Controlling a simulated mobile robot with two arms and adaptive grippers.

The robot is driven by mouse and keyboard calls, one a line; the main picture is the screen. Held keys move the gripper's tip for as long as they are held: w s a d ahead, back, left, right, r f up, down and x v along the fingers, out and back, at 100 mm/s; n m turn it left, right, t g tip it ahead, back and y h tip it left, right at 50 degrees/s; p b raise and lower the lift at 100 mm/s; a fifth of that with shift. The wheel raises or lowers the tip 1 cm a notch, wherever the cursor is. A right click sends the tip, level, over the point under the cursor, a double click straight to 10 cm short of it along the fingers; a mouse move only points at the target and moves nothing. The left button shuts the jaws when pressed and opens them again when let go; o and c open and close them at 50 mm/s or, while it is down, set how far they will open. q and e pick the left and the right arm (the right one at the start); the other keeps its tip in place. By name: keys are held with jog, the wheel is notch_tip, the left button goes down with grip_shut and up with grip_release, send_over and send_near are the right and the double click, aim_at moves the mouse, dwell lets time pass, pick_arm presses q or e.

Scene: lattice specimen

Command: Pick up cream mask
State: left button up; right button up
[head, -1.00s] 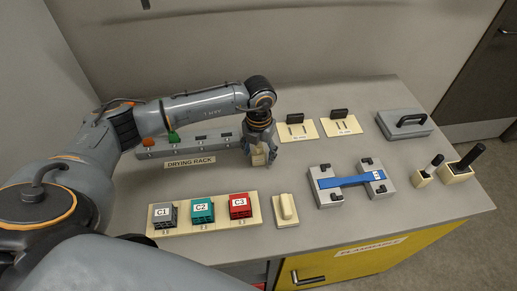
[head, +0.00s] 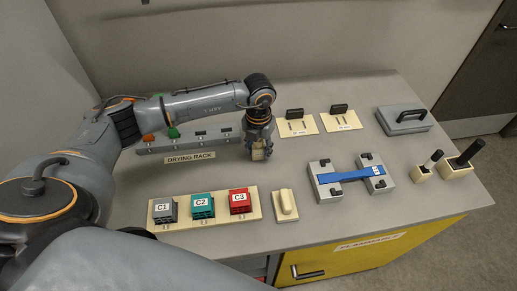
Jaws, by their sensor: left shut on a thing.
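My left gripper (head: 259,156) points down over the grey table, just right of the drying rack. It is shut on a small cream piece, which I take to be the cream mask (head: 258,153). The fingers and palm hide most of the piece, so its full shape does not show. Whether it is clear of the table surface is hard to tell. My right gripper is not in view.
The drying rack (head: 220,149) is left of the gripper. In front stand the C1, C2 and C3 blocks (head: 202,206) on a cream base and a cream block (head: 285,205). A blue strip (head: 348,175) bridges a grey fixture. Slotted cream plates (head: 297,128) lie behind.

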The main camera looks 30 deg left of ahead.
pick_arm(q)
jog(key=shift+r, duration=0.4)
jog(key=s+a+r+b, duration=0.1)
jog(key=s+r+b, duration=0.4)
jog(key=s+r, duration=0.6)
jog(key=s, duration=0.3)
jog(key=shift+a+r+b, duration=0.3)
jog(key=shift+r, duration=0.1)
